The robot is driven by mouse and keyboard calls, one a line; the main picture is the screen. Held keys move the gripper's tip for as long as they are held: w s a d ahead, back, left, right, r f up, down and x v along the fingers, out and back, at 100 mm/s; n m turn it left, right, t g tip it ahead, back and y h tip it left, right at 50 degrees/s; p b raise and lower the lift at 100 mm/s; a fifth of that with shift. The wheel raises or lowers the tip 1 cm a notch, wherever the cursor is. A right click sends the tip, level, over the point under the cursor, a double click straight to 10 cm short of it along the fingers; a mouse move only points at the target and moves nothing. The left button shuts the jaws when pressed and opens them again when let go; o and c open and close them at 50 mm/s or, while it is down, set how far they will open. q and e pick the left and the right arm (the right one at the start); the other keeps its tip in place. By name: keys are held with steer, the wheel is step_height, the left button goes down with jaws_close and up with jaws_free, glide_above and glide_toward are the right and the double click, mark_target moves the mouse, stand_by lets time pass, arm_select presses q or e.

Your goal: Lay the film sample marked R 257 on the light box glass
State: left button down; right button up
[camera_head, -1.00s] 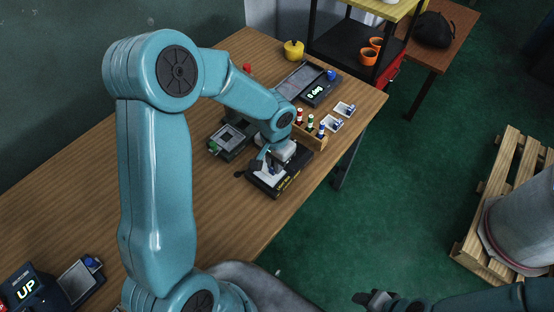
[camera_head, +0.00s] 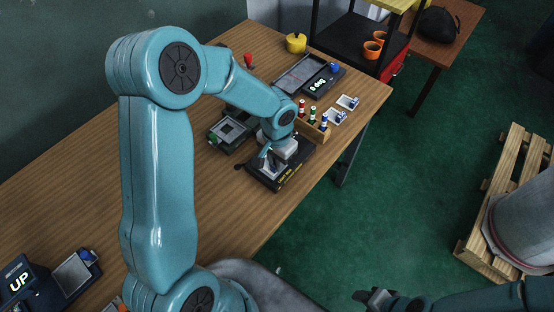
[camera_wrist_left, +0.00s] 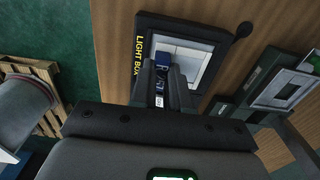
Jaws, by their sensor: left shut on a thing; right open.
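The light box (camera_head: 292,174) is a black box near the table's right edge. Its pale glass (camera_wrist_left: 191,58) fills much of the top in the left wrist view. My left gripper (camera_head: 267,155) is over the light box, pointing down. It is shut on a film sample with a blue tab (camera_wrist_left: 162,72), which bears an R; the number is too small to read surely. The fingers hide part of the sample. I cannot tell whether it touches the glass. My right gripper (camera_head: 375,298) is open and empty at the bottom of the head view, away from the table.
A dark framed device (camera_head: 228,133) is to the left. The table's right edge is close to the light box.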

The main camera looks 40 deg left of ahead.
arm_select(q)
steer(key=shift+f, duration=0.2)
stand_by(0.5)
steer(key=shift+f+b, duration=0.15)
steer(key=shift+b, duration=0.35)
steer(key=shift+c, duration=2.4)
jaws_free()
steer(key=shift+r+p, duration=2.45)
steer(key=shift+r, duration=1.15)
steer(key=shift+f, duration=0.1)
